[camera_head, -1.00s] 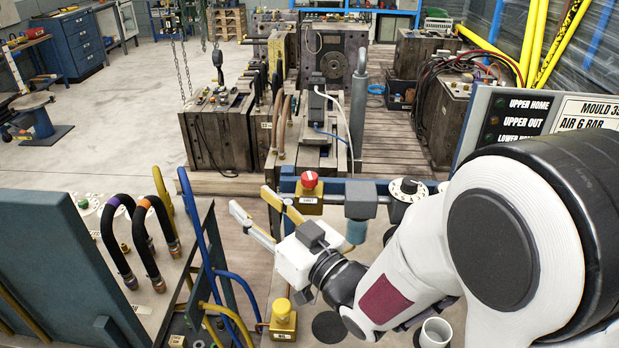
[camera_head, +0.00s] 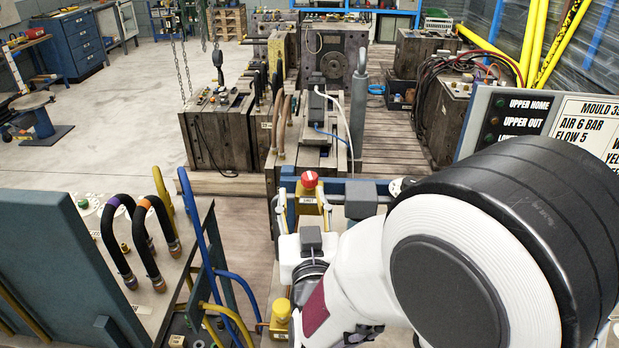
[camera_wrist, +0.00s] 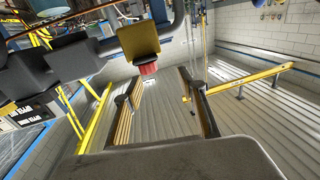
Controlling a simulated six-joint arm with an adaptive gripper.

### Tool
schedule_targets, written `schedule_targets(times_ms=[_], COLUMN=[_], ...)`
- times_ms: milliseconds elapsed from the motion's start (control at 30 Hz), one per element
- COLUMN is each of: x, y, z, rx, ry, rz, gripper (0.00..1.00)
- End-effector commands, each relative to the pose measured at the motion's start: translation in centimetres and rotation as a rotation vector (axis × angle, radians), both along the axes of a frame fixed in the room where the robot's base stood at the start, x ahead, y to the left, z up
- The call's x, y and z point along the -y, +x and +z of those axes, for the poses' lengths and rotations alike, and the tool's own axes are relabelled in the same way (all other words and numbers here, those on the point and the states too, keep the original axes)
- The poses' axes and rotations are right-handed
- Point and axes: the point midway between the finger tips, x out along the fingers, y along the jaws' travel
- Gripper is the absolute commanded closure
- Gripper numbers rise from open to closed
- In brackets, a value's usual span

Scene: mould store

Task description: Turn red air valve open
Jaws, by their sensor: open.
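A round red knob (camera_head: 309,180) sits on top of a small yellow box (camera_head: 307,196) with an unreadable label, at the middle of the head view. I cannot tell whether it is the red air valve; no other red valve clearly shows. In the wrist view the yellow box (camera_wrist: 140,42) hangs inverted, with the red knob (camera_wrist: 148,69) below it. My gripper (camera_head: 304,205) is open and empty, its fingers pointing at the box side. In the wrist view my fingertips (camera_wrist: 161,79) are spread, with the knob nearer the left finger. Contact cannot be judged.
A grey block (camera_head: 361,199) stands just right of the yellow box. Another yellow box (camera_head: 281,315) is below my gripper. Black hoses (camera_head: 150,238) and a blue rail (camera_head: 196,235) are at left. My arm covers the lower right. A sign panel (camera_head: 525,115) stands behind it.

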Motion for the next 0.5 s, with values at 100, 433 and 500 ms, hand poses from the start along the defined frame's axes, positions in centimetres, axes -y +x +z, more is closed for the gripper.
schedule_targets(times_ms=[100, 433, 500], x=[1.4, 1.8, 1.7], y=[0.2, 0.2, 0.2], z=[-0.4, -0.5, -0.5], rx=[-0.011, -0.009, -0.009], ry=[-0.025, -0.063, -0.063], rz=[-0.055, -0.067, -0.066], gripper=[0.59, 0.59, 0.59])
